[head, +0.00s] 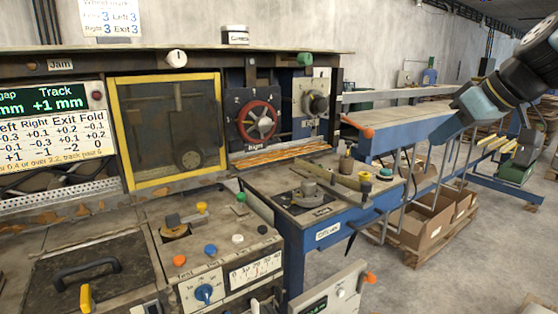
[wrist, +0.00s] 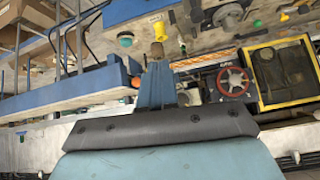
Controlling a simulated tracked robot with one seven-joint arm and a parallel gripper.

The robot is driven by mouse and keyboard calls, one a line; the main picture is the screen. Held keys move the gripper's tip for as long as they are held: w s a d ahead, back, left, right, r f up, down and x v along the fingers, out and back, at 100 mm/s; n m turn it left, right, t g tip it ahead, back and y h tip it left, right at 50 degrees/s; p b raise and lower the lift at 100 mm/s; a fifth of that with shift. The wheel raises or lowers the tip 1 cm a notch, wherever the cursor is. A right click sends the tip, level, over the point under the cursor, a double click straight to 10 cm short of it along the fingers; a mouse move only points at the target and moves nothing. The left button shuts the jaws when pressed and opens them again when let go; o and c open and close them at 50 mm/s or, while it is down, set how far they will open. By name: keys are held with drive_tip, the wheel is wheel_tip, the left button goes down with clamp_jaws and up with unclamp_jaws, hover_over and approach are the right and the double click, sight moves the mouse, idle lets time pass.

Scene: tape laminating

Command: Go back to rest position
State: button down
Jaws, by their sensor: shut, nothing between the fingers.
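My gripper (head: 438,128) is at the right of the head view, raised in front of the blue conveyor and well away from the machine's controls. In the wrist view my gripper (wrist: 158,62) points toward the machine with its fingers together and nothing held. The laminating machine fills the left and middle of the head view. Its red handwheel (head: 258,120) also shows in the wrist view (wrist: 234,82). The yellow-framed window (head: 168,78) is left of the wheel and closed. The gap and track display (head: 48,100) is at the far left.
A blue conveyor (head: 400,130) runs behind my arm to the right. Cardboard boxes (head: 425,222) sit on a pallet below it. A side table (head: 335,212) with knobs and levers juts out mid-picture. Bare floor lies at the lower right.

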drive_tip(key=s+a+f+m+g+h, duration=0.1)
drive_tip(key=s+a+f+m+h, duration=0.3)
drive_tip(key=s+a+f, duration=0.4)
wheel_tip(320, 180, down, 4)
drive_tip(key=shift+s+a+r+m+g, duration=0.15)
drive_tip(key=shift+s+m+g, duration=0.15)
drive_tip(key=shift+s+m, duration=0.45)
